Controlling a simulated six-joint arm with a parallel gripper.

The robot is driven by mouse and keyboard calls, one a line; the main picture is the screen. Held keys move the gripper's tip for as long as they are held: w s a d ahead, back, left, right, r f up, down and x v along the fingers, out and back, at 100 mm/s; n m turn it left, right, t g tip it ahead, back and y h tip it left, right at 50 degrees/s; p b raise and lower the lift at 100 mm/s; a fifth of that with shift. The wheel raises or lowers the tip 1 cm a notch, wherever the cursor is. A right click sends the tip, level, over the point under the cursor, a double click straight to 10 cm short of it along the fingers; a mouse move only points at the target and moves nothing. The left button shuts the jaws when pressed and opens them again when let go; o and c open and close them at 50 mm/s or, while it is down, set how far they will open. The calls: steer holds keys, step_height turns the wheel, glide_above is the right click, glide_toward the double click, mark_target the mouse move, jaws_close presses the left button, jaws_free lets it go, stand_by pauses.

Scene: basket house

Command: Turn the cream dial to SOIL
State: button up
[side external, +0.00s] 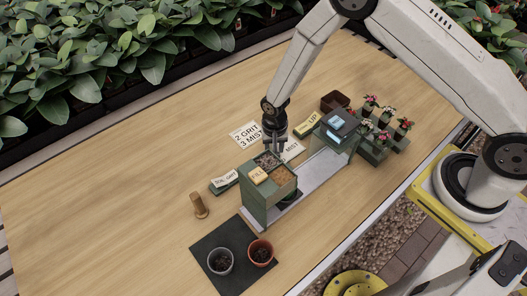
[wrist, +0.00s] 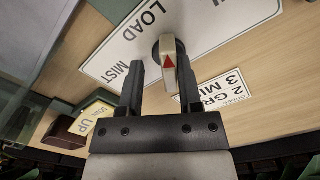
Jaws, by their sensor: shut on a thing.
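In the wrist view, the cream dial (wrist: 168,47) with a red triangle stands on a white label plate (wrist: 112,62). The plate reads LOAD and MIST, and another word is cut off at the top edge. The label SOIL is not readable in full. My gripper (wrist: 160,72) has its two dark fingers on either side of the dial and is shut on it. In the side external view, my gripper (side external: 277,147) points down behind the green hopper stand, and the dial is hidden there. Which label the dial points at is unclear.
The green stand (side external: 256,204) with filled bins and a yellow FILL key (side external: 258,175) is close to my gripper. A yellow UP key (side external: 307,124), a card reading 2 GRIT 3 MIST (side external: 246,134), a wooden peg (side external: 199,206), pots (side external: 220,262) and potted flowers (side external: 403,128) stand around.

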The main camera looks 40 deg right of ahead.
steer(key=m, duration=0.4)
steer(key=a+m, duration=0.1)
steer(key=m, duration=0.1)
steer(key=shift+w+r, duration=0.15)
steer(key=shift+w, duration=0.2)
steer(key=shift+m, duration=2.5)
steer(key=o, duration=1.2)
steer(key=shift+r, duration=0.15)
steer(key=shift+w+r, duration=0.15)
steer(key=shift+r, duration=0.7)
steer(key=shift+s+r, duration=0.2)
steer(key=shift+r, duration=0.4)
steer(key=shift+s+d+r, duration=0.1)
steer(key=shift+d+r, duration=0.05)
steer(key=shift+r, duration=1.65)
